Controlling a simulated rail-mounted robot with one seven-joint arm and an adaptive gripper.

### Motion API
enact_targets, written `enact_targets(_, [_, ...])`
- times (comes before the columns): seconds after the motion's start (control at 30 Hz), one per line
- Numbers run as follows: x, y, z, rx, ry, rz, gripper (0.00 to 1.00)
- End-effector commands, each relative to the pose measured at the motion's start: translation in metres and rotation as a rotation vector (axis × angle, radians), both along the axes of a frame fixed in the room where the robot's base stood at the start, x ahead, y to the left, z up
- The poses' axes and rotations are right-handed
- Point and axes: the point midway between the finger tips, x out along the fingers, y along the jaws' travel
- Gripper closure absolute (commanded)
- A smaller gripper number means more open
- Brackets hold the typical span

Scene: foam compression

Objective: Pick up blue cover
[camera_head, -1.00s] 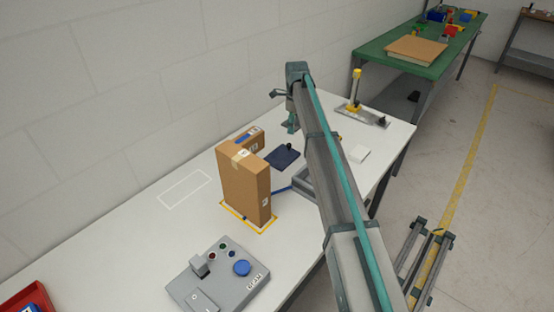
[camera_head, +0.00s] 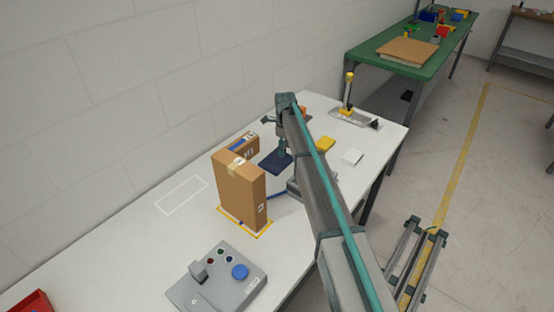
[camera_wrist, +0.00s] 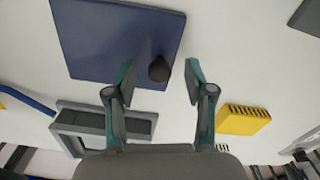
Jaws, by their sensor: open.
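The blue cover is a flat dark blue plate (camera_wrist: 115,40) with a black knob (camera_wrist: 159,69) near one edge. In the head view the cover (camera_head: 270,166) lies on the white table behind the cardboard box, partly hidden by my gripper. My gripper (camera_wrist: 160,78) is open, with its two fingers on either side of the knob in the wrist view and not visibly touching it. In the head view my gripper (camera_head: 281,150) is low over the cover's right part.
A tall cardboard box (camera_head: 240,190) stands left of my arm. A grey frame (camera_wrist: 75,132) and a yellow block (camera_wrist: 243,119) lie near the cover. A grey button panel (camera_head: 215,283) sits at the front. A yellow-topped post (camera_head: 348,88) stands at the back.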

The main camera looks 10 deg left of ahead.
Motion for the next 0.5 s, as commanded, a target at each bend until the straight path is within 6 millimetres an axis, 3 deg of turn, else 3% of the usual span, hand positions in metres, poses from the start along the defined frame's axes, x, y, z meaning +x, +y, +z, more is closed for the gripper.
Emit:
enact_targets(0.1, [-0.0006,-0.0002,-0.01,-0.001,0.001,0.0,0.46])
enact_targets(0.33, [-0.0003,-0.0002,-0.0124,0.0,0.0,0.0,0.46])
enact_targets(0.5, [-0.0003,-0.0002,-0.0123,0.0,0.0,0.0,0.75])
